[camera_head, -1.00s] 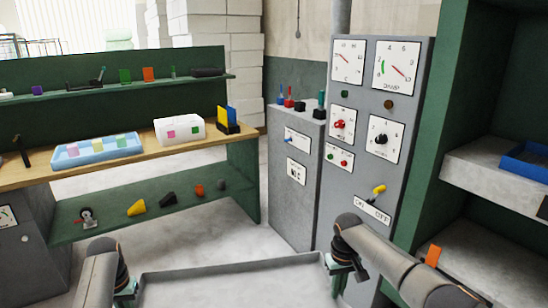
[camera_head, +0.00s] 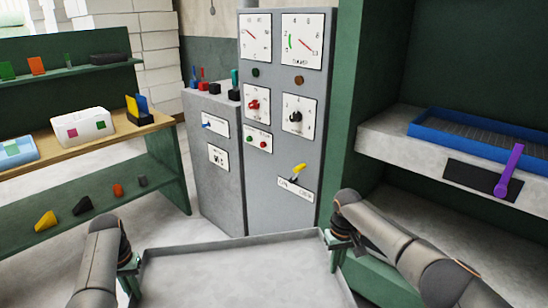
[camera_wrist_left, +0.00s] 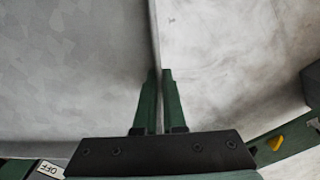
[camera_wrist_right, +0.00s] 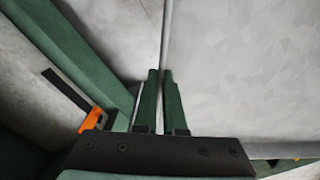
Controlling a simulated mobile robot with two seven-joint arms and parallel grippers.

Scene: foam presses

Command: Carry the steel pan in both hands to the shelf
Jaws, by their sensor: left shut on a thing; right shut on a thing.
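The steel pan (camera_head: 240,272) is a wide, shallow grey tray at the bottom middle of the head view, held roughly level; its near part is cut off. My left gripper (camera_head: 130,274) is shut on its left rim. The left wrist view shows the fingers (camera_wrist_left: 159,75) pinching the thin wall. My right gripper (camera_head: 334,248) is shut on the right rim, and its fingers (camera_wrist_right: 160,75) pinch the wall in the right wrist view. A grey shelf (camera_head: 385,146) in a green frame stands at the right, with a blue tray (camera_head: 418,130) on it.
A grey control cabinet (camera_head: 262,180) with dials and a yellow lever (camera_head: 299,169) stands ahead. A wooden workbench (camera_head: 50,148) is at the left. An orange object (camera_wrist_right: 92,118) shows in the right wrist view.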

